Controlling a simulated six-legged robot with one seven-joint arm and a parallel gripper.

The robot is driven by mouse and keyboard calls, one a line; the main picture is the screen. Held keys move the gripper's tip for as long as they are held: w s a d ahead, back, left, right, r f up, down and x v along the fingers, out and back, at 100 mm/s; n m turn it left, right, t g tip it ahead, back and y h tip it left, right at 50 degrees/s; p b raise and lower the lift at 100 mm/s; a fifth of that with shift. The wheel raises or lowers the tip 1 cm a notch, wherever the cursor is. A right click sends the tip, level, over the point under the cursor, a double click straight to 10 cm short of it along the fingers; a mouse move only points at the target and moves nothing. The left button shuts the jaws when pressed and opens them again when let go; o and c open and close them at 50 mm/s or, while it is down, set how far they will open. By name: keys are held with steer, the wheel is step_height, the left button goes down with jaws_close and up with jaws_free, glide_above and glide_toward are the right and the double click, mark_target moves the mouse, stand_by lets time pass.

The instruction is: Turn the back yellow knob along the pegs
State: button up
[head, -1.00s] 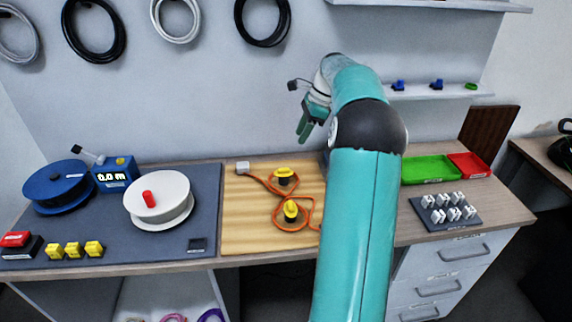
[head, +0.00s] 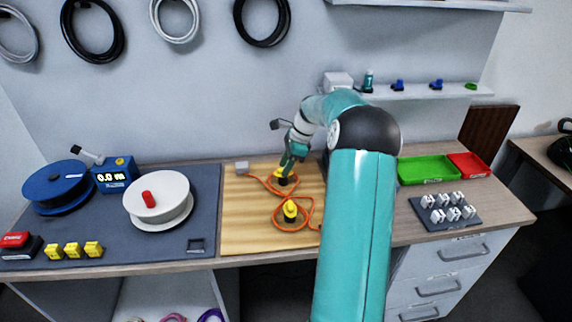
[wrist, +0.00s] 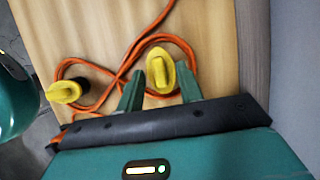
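The back yellow knob (head: 281,174) stands on the wooden board, partly hidden by my gripper in the head view. In the wrist view this knob (wrist: 160,72) lies between and just beyond my two fingertips. My gripper (head: 290,165) is open above it, with the fingers (wrist: 160,92) apart on either side. I cannot tell whether they touch it. The front yellow knob (head: 290,209) stands nearer the board's front edge and shows at left in the wrist view (wrist: 64,92). An orange cable (head: 262,180) loops around both knobs; the pegs under them are mostly hidden.
The wooden board (head: 240,215) lies mid-bench. A white reel (head: 172,205), blue reel (head: 62,185) and meter (head: 114,176) stand to the left. Green (head: 428,168) and red trays (head: 468,164) and a dark block of white parts (head: 445,212) are to the right. A shelf (head: 430,92) hangs behind.

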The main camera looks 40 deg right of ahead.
jaws_close()
